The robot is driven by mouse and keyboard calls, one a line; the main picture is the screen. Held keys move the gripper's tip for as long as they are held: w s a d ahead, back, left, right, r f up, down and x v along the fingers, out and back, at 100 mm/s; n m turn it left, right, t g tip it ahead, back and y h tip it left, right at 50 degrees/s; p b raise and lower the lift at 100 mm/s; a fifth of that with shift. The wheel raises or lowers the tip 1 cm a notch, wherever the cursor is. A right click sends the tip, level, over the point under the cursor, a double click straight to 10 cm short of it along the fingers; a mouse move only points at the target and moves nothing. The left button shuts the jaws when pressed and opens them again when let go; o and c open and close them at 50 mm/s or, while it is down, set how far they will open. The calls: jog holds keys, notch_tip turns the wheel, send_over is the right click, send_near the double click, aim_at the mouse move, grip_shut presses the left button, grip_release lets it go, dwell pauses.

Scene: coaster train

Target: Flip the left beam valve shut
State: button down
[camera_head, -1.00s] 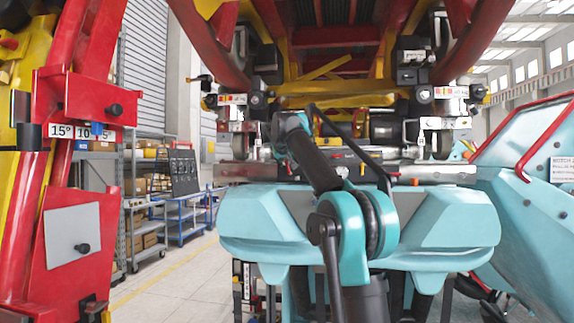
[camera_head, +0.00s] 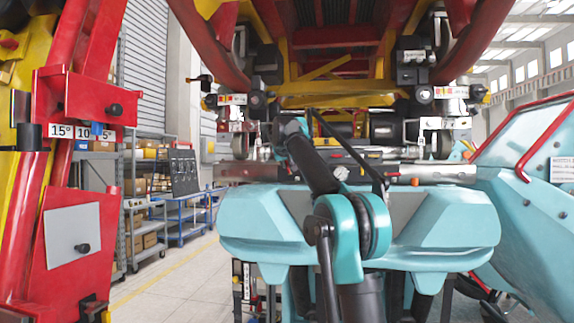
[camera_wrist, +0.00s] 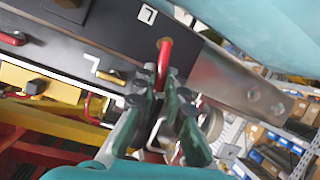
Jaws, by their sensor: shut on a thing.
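In the wrist view my gripper (camera_wrist: 160,92) has its dark green fingers closed around the lower part of a red lever (camera_wrist: 164,58). The lever's curved upper end shows above the fingertips, beside a dark panel (camera_wrist: 125,40) and a bare metal beam (camera_wrist: 238,88). Its lower end and any valve body are hidden by the fingers. The panel carries white marks that look like an upside-down L. In the head view my arm covers the gripper and the lever; the metal beam (camera_head: 238,172) runs behind it.
Another red handle (camera_wrist: 90,106) and a brass fitting (camera_wrist: 112,76) lie left of my fingers in the wrist view. A round gauge (camera_head: 340,173) sits at the beam's middle. The red and yellow car (camera_head: 335,90) hangs above. A red frame (camera_head: 75,240) stands at left, a teal cabinet (camera_head: 530,215) at right.

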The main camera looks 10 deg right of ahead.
jog(key=shift+s+d+m+t+y, duration=0.25)
jog(key=shift+d+m+y, duration=0.25)
jog(key=shift+m+y, duration=0.3)
jog(key=c, duration=1.6)
grip_release()
jog(key=v, duration=1.2)
jog(key=shift+a, duration=0.15)
jog(key=shift+f, duration=0.1)
